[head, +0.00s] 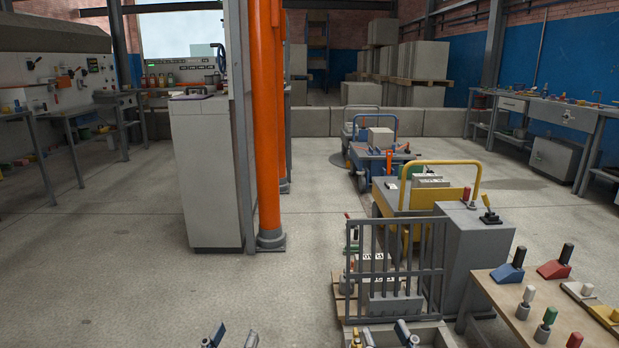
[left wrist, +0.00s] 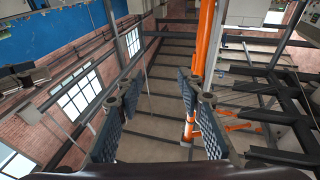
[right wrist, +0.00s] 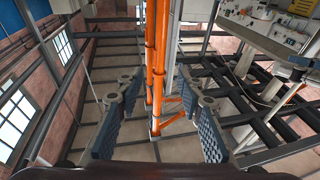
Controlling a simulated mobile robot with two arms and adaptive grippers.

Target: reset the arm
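My left gripper (head: 231,338) shows at the bottom edge of the head view, with only its fingertips in the picture. In the left wrist view my left gripper (left wrist: 160,92) has its two blue-grey ribbed fingers spread apart with nothing between them. My right gripper (head: 386,336) also shows at the bottom edge of the head view, in front of the grey barred rack. In the right wrist view my right gripper (right wrist: 158,88) is open and empty. Both wrist views look toward the roof beams and brick walls. The arm links are hidden.
A barred rack (head: 395,262) and a grey cabinet (head: 476,252) stand ahead to the right. A wooden table (head: 540,310) with coloured handles is at the lower right. An orange column (head: 266,150) stands beside a white cabinet (head: 207,175). Open floor (head: 120,260) lies to the left.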

